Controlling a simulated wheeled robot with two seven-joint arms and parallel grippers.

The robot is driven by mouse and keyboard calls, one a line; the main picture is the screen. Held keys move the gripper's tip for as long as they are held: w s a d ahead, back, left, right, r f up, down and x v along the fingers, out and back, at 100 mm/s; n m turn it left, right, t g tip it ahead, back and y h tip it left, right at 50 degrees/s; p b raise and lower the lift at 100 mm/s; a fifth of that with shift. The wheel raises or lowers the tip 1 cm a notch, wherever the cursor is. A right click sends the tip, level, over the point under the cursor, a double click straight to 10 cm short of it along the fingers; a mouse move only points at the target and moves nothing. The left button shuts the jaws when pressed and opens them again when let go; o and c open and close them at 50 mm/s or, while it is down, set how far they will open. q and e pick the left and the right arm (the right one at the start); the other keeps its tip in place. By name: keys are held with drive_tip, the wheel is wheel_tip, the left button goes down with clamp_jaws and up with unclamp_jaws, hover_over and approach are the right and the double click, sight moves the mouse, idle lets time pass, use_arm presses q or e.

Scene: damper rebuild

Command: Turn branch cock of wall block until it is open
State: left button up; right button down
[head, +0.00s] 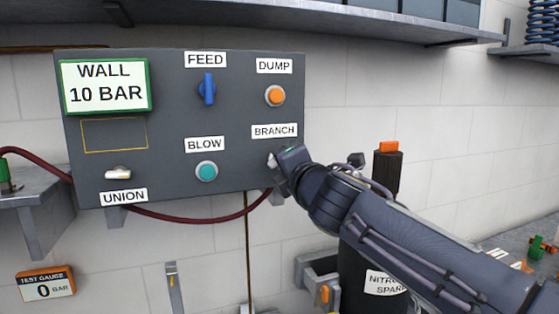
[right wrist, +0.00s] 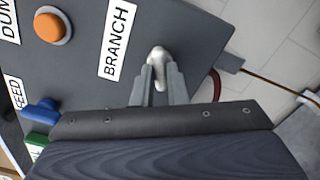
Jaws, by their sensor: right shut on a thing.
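The grey wall block (head: 180,170) hangs on the wall in the head view, with a BRANCH label (head: 274,131) at its lower right. The branch cock is a small pale handle (right wrist: 158,56) just beside that label in the right wrist view. My right gripper (right wrist: 159,80) is shut on the cock, its two fingers on either side of the handle. In the head view my right gripper (head: 279,162) hides most of the cock. Which way the handle points relative to its pipe is hard to tell. My left gripper is not in view.
The block also carries a blue FEED handle (head: 207,88), an orange DUMP button (head: 275,96), a teal BLOW button (head: 206,171) and a UNION fitting (head: 118,172). A dark red hose (head: 200,219) runs below. A black cylinder (head: 352,250) stands behind my right arm.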

drive_tip(key=shift+n+p, duration=0.5)
drive_tip(key=shift+n, duration=1.6)
drive_tip(key=n, duration=0.4)
drive_tip(key=shift+n+p, duration=0.3)
drive_tip(key=shift+p, duration=0.05)
drive_tip(key=n, duration=0.4)
drive_tip(key=shift+f, duration=0.1)
drive_tip(key=c, duration=1.3)
unclamp_jaws()
